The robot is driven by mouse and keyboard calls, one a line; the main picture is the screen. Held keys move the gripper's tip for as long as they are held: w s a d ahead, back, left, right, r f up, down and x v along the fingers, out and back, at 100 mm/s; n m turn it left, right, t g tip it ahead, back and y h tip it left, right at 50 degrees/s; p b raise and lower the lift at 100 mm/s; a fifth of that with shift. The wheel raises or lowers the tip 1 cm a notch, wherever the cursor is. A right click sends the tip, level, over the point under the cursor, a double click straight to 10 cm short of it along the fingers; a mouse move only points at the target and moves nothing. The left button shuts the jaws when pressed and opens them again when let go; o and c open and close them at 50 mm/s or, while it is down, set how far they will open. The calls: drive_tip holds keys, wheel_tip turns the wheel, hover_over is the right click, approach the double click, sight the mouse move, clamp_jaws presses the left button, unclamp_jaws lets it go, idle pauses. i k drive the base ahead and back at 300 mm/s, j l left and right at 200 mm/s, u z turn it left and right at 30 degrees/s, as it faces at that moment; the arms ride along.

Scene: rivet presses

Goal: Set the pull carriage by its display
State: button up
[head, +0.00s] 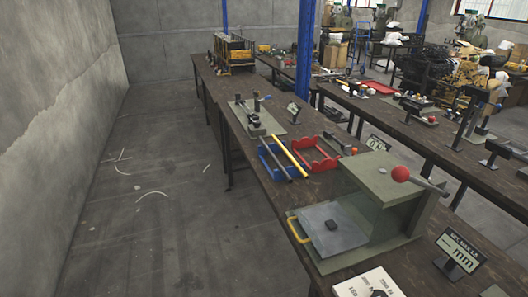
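A grey-green press frame (385,185) with a red-knobbed lever (402,174) stands on the near bench. At its open left side is a flat grey carriage plate (345,237) with a small dark block (332,225) on it. A yellow pull handle (299,230) is at the plate's left edge. A dark display (460,249) on a stand, to the right of the press, shows a dash and "mm"; its upper line is too small to read surely. A second display (376,144) stands behind the press, its characters unclear. My gripper is not in view.
Behind the press lie a red tray (314,158), a blue tray (283,170), a yellow bar (290,156) and another device (257,115). A white printed card (365,287) lies at the near edge. Further benches stand to the right. The floor (160,220) on the left is clear.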

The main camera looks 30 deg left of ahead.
sight(348, 150)
drive_tip(key=u, duration=0.45)
drive_tip(key=j+z, duration=0.1)
drive_tip(key=j, duration=0.25)
drive_tip(key=i+j+z, duration=0.1)
drive_tip(key=j, duration=0.3)
drive_tip(key=i+j+z, duration=0.15)
drive_tip(key=i+j, duration=0.15)
drive_tip(key=j, duration=0.15)
drive_tip(key=i+j+z, duration=0.1)
drive_tip(key=j, duration=0.35)
drive_tip(key=i+j+z, duration=0.1)
drive_tip(key=j, duration=0.35)
drive_tip(key=i+j+z, duration=0.1)
drive_tip(key=i+j, duration=0.15)
drive_tip(key=j, duration=0.2)
drive_tip(key=i+j+z, duration=0.15)
drive_tip(key=j, duration=0.35)
drive_tip(key=j+z, duration=0.1)
drive_tip(key=j, duration=0.4)
drive_tip(key=i+j+z, duration=0.45)
drive_tip(key=i+j, duration=0.5)
drive_tip(key=i, duration=0.15)
